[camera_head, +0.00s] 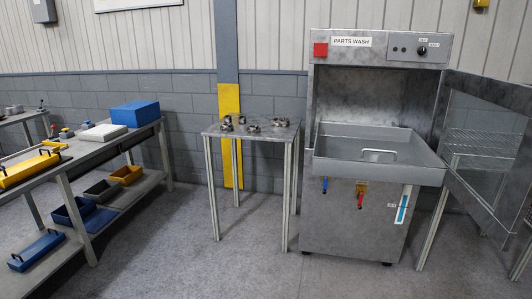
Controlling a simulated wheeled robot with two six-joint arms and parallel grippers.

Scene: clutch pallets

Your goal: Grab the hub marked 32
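Several small dark metal parts (281,122) lie on the small grey table (262,133) in the middle, with more at its left side (227,124). They are too small for me to read any marking, so I cannot tell which is the hub marked 32. Neither of my grippers is in view.
A parts washer (352,213) with a pull-out basin stands right of the small table, its glazed door (490,145) open to the right. A long workbench (85,150) with a blue box (135,113) and bins below runs along the left. The floor in front is clear.

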